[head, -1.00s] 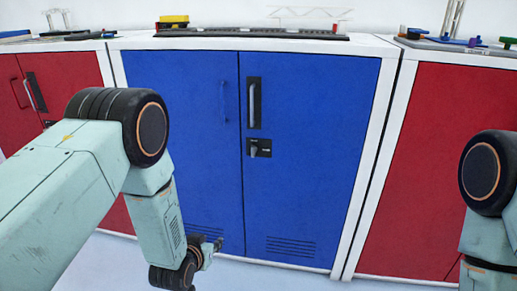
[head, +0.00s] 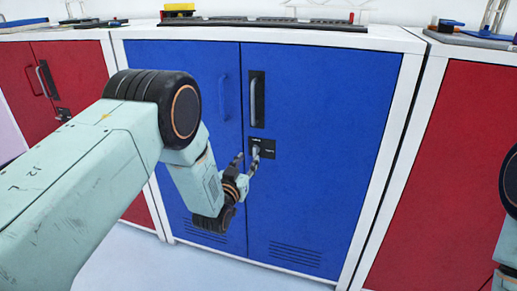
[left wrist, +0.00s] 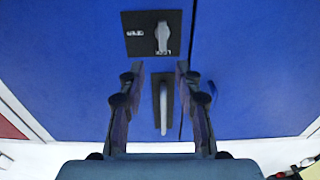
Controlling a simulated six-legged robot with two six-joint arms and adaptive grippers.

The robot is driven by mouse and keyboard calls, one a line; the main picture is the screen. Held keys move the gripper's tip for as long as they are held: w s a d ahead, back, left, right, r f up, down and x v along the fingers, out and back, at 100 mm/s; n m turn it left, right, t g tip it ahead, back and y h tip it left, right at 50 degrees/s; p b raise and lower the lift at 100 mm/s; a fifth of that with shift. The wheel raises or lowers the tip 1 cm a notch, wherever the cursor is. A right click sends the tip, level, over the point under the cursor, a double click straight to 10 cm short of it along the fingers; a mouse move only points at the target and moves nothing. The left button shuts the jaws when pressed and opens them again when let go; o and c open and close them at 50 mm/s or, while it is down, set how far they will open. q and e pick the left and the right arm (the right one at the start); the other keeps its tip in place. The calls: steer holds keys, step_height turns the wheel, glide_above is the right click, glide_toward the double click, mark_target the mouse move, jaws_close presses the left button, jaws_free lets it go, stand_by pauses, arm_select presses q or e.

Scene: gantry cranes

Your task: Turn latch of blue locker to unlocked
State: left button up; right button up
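The blue locker (head: 310,190) has two doors, with a grey handle (head: 256,98) above the latch (head: 257,149) on its right door. The latch is a grey knob on a black plate. In the left wrist view, which is upside down, the latch knob (left wrist: 162,38) stands upright beside small lettering that seems to read LOCK. My left gripper (head: 247,157) is open and empty, its fingers spread just before the latch. In the left wrist view its fingertips (left wrist: 160,68) point at the latch with a gap between them. My right gripper is out of view.
Red lockers stand on the left (head: 80,75) and the right (head: 440,170) of the blue one. Model pieces and a dark rail (head: 260,23) lie on the locker top. Pale floor (head: 130,260) is clear in front.

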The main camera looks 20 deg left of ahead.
mark_target(254, 148)
arm_select(q)
steer(key=w+b, duration=0.1)
steer(key=w, duration=0.1)
steer(key=w+b, duration=0.1)
steer(key=w, duration=0.2)
steer(key=shift+w+a+f, duration=0.1)
steer(key=shift+w+f, duration=0.1)
steer(key=shift+w+r+b, duration=0.1)
steer(key=shift+w+b, duration=0.35)
steer(key=shift+w, duration=0.55)
steer(key=shift+c, duration=0.2)
jaws_close()
steer(key=shift+r, duration=0.1)
